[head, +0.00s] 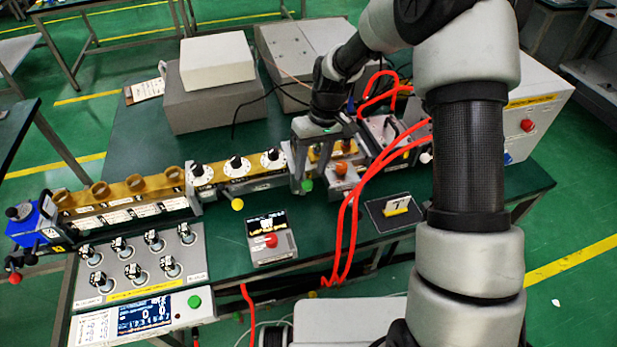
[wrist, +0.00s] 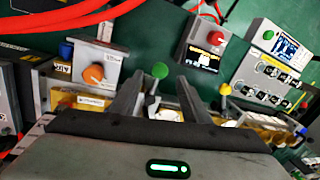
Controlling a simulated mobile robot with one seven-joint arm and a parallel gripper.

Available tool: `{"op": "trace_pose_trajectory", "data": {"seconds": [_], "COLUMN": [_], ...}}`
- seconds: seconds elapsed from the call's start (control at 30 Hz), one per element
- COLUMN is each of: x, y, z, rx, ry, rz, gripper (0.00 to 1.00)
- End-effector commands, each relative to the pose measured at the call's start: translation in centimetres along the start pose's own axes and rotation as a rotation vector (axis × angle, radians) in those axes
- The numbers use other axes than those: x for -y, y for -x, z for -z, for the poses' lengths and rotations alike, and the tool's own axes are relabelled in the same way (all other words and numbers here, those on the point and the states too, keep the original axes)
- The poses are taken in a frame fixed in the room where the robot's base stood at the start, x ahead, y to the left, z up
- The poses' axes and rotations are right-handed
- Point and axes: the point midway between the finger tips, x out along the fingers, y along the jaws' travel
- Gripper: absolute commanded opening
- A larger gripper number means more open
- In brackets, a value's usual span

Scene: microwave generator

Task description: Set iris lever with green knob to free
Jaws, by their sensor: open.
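The iris lever's green knob (head: 306,186) shows in the head view at the front of the instrument row, just below my gripper (head: 305,170). In the wrist view the green knob (wrist: 160,70) tops a short thin stem. It stands between and slightly beyond the tips of the open fingers of my gripper (wrist: 160,85), with a gap on each side. I cannot see the fingers touching it. The lever's base is partly hidden by the gripper, and I cannot read its position label.
A box with an orange knob (wrist: 93,74) stands close beside one finger. A yellow knob (head: 237,204) sticks out farther left. Red hoses (head: 352,215) run right of the gripper. A small red-button box (head: 271,241) stands in front, with bare green tabletop around it.

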Motion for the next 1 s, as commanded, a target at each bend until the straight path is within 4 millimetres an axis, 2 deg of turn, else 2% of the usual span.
{"op": "trace_pose_trajectory", "data": {"seconds": [0.1,0.3,0.63,0.67,0.9,1.0], "x": [0.1,0.0,0.0,0.0,0.0,0.0], "y": [-2.1,-4.0,-4.3,-4.3,-4.3,-4.3], "z": [-0.1,0.0,0.0,0.0,0.0,0.0], "rx": [0.003,0.001,0.0,0.0,0.0,0.0], "ry": [0.001,0.0,-0.001,-0.001,-0.001,-0.001], "rz": [0.001,0.0,0.0,0.0,0.0,0.0], "gripper": [0.43,0.43,0.43,0.39,0.0,0.0]}}
